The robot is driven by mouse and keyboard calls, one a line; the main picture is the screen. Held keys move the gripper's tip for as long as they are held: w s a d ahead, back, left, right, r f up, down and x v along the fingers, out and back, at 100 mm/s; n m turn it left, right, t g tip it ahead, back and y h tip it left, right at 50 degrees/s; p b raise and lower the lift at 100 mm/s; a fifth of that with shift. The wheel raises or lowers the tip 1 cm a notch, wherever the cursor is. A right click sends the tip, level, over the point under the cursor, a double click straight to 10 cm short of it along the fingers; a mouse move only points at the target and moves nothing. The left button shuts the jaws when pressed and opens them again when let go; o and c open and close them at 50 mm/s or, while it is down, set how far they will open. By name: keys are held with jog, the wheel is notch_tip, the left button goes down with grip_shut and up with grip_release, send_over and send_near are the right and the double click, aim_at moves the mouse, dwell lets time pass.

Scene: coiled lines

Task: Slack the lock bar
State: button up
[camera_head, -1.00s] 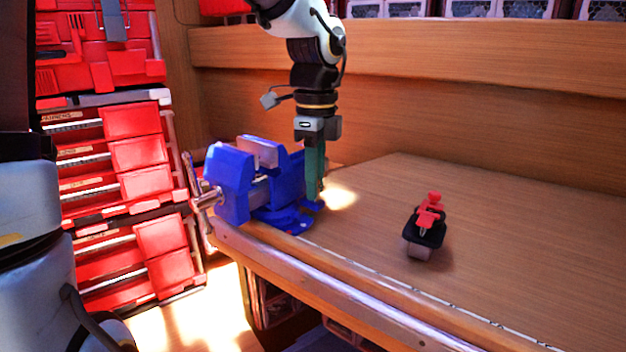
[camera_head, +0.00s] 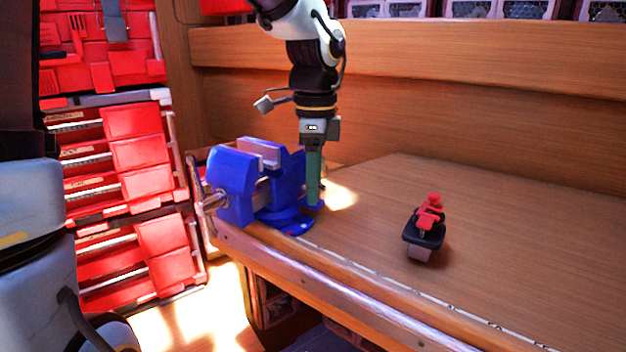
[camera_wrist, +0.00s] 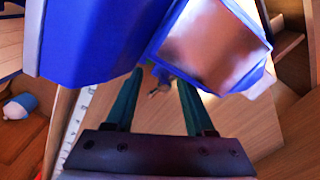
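The blue bench vise (camera_head: 233,185) is fixed at the table's near left corner, with a metal screw handle (camera_head: 212,200) on its left. My gripper (camera_head: 315,198) points straight down close beside the vise's right side, near its round base (camera_head: 285,222). In the wrist view my gripper (camera_wrist: 160,84) has its two dark green fingers apart. A small greyish bar with a bluish part (camera_wrist: 160,86) shows between and beyond the fingertips. It may be the lock bar, but it is small and blurred. The fingers do not visibly grip it. In the head view I cannot make the bar out.
The vise body (camera_wrist: 95,40) and a metal-faced block (camera_wrist: 212,42) lie very close above the fingers in the wrist view. A red and black tool (camera_head: 426,230) stands on the wooden bench (camera_head: 510,240). The bench to the right is otherwise clear. Red drawers (camera_head: 140,160) stand at left.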

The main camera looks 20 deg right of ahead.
jog(key=shift+s, duration=0.15)
jog(key=shift+r, duration=0.25)
notch_tip(320, 180, up, 10)
jog(key=shift+r+b, duration=0.25)
jog(key=shift+b, duration=0.2)
jog(key=shift+a, duration=0.1)
jog(key=shift+c, duration=0.2)
